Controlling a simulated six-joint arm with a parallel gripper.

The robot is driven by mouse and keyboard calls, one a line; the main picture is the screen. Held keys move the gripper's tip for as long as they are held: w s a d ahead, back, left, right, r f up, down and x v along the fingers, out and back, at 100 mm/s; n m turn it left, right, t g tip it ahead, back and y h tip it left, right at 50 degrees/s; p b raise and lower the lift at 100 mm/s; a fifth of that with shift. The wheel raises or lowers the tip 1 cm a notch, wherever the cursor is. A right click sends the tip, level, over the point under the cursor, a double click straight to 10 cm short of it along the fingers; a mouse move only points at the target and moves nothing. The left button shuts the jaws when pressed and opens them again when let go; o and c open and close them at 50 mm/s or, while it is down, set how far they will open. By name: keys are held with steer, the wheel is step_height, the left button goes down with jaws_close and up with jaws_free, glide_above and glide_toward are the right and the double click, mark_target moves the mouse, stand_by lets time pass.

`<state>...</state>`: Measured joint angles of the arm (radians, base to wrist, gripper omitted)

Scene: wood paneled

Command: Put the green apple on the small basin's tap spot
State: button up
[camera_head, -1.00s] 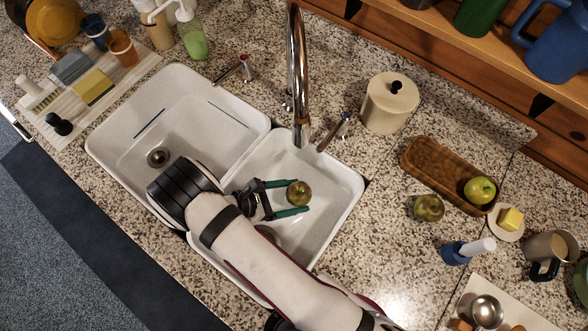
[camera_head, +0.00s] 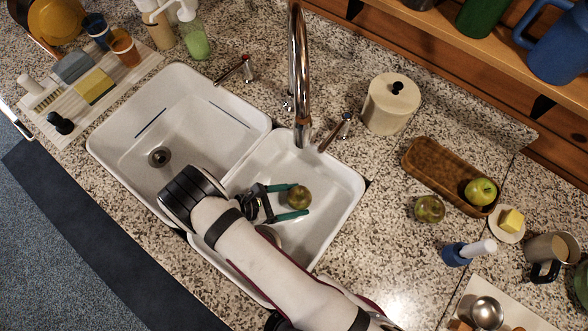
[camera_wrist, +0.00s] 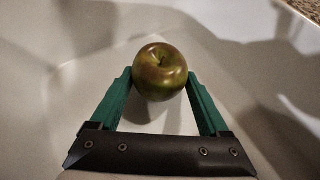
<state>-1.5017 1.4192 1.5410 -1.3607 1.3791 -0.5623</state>
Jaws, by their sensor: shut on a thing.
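A brownish-green apple (camera_head: 299,196) is between the green fingertips of my gripper (camera_head: 301,200), over the small right basin (camera_head: 335,185) of the double sink. In the wrist view the apple (camera_wrist: 160,71) sits between the tips of my gripper (camera_wrist: 160,78), which is shut on it. A shadow lies under the apple; I cannot tell how high above the basin floor it is. The chrome tap (camera_head: 299,75) arches at the back, its spout end near the small basin's back left corner. A brighter green apple (camera_head: 480,190) lies in a brown tray.
Another brownish-green apple (camera_head: 429,209) stands on the counter beside the brown tray (camera_head: 430,165). A tap lever (camera_head: 335,131) and a cream canister (camera_head: 391,103) stand behind the small basin. The large left basin (camera_head: 130,150) looks empty. The small basin's right part is clear.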

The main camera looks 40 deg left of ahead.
mark_target(294, 196)
steer(key=shift+f, duration=0.25)
steer(key=o, duration=1.3)
steer(key=shift+o, duration=0.2)
step_height(294, 196, up, 8)
steer(key=shift+f, duration=0.15)
steer(key=shift+w+d+r, duration=0.2)
steer(key=shift+d+r, duration=0.05)
steer(key=shift+r, duration=0.2)
steer(key=shift+w+d+r, duration=0.15)
steer(key=shift+d+r, duration=0.1)
steer(key=shift+r, duration=0.2)
steer(key=w+d+r, duration=0.5)
steer(key=w+d, duration=0.1)
steer(key=d, duration=0.2)
steer(key=w+d+r, duration=0.5)
steer(key=d+r, duration=0.1)
steer(key=d, duration=0.3)
steer(key=shift+w+r, duration=0.15)
steer(key=shift+w, duration=0.25)
